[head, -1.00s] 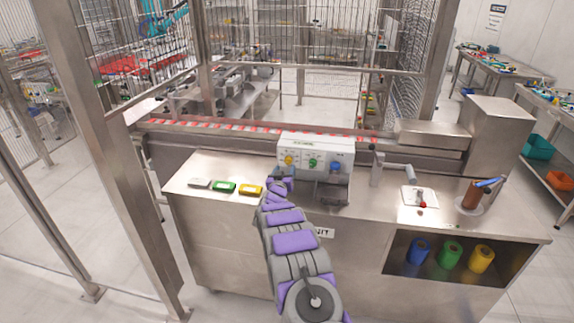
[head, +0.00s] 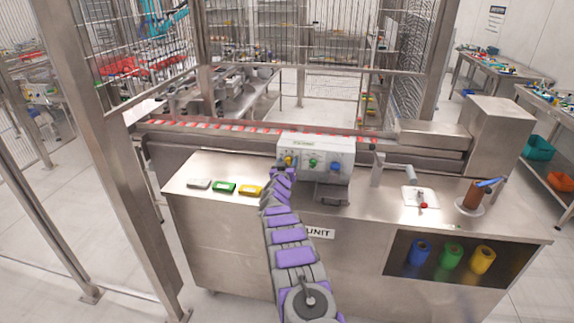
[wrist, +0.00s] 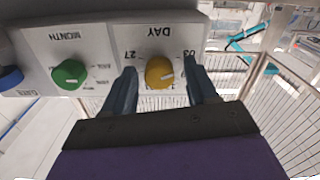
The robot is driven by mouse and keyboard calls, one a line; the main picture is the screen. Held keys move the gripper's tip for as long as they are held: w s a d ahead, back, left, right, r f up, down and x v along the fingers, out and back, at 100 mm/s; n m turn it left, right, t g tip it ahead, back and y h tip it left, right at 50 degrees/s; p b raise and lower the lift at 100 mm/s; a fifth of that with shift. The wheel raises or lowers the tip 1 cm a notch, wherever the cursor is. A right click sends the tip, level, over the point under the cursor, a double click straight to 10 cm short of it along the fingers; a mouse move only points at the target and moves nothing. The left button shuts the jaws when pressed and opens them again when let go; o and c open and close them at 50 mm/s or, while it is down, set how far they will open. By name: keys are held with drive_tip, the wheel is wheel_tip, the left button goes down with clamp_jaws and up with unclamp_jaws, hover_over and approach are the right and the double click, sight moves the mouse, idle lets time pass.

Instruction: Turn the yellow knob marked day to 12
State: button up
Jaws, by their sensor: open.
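The yellow knob (wrist: 160,72) sits under the label DAY on a white panel (wrist: 105,35), which appears upside down in the wrist view. A pale pointer mark shows on the knob; numbers such as 27 and 03 are printed around it. My gripper (wrist: 163,88) is open, with one finger on each side of the yellow knob; whether they touch it I cannot tell. In the head view the yellow knob (head: 289,160) is at the left of the panel, and my gripper (head: 284,171) is just in front of it, partly covering the area below.
A green knob (wrist: 70,74) marked MONTH and a blue knob (wrist: 10,77) are beside the yellow one. Yellow, green and grey blocks lie on the steel counter (head: 225,165). A wire cage rises behind.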

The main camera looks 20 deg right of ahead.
idle(0.3)
drive_tip(key=c, duration=1.1)
